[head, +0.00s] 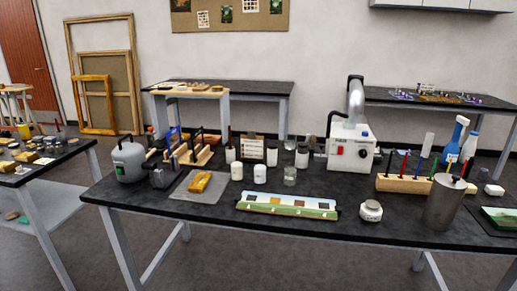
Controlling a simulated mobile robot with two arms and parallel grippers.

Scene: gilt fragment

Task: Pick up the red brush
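A wooden block rack (395,185) stands on the right part of the black table (320,240). Several thin upright tools with coloured handles stand in it. One of them is red and looks like the red brush (404,163), near the rack's left side, beside a black one. Another thin red handle (464,168) shows further right, partly behind a metal can (443,205). The tips of these tools are too small or hidden to tell. Neither of my grippers is in view.
The metal can stands tall in front of the rack's right end. A small white jar (371,211) is front left of the rack. A white machine with a duct (349,145) and blue-and-white bottles (455,140) stand behind. A painted panel (287,206) lies left.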

